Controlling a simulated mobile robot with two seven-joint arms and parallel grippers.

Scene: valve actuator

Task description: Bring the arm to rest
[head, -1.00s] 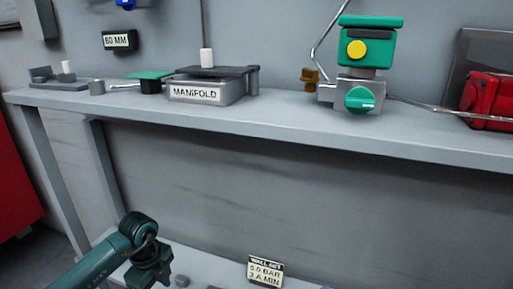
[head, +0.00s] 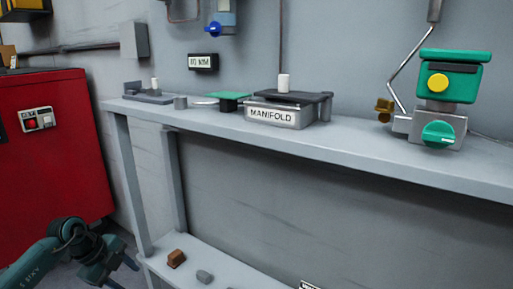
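My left arm comes in at the lower left. Its gripper (head: 123,273) hangs low in front of the red cabinet and the bench's left legs, below the bench top. Its two dark fingers are spread apart with nothing between them. My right gripper is not in view. The valve actuator, with a green housing (head: 447,85), a yellow button (head: 438,82) and a green knob (head: 438,134), stands upright on the bench at the right. No gripper is near it.
The grey bench (head: 330,152) carries a box labelled MANIFOLD (head: 272,115) and a green plate (head: 228,101). A red cabinet (head: 55,150) stands at the left. A brown block (head: 176,258) and a grey piece (head: 205,276) lie on the lower shelf (head: 235,281).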

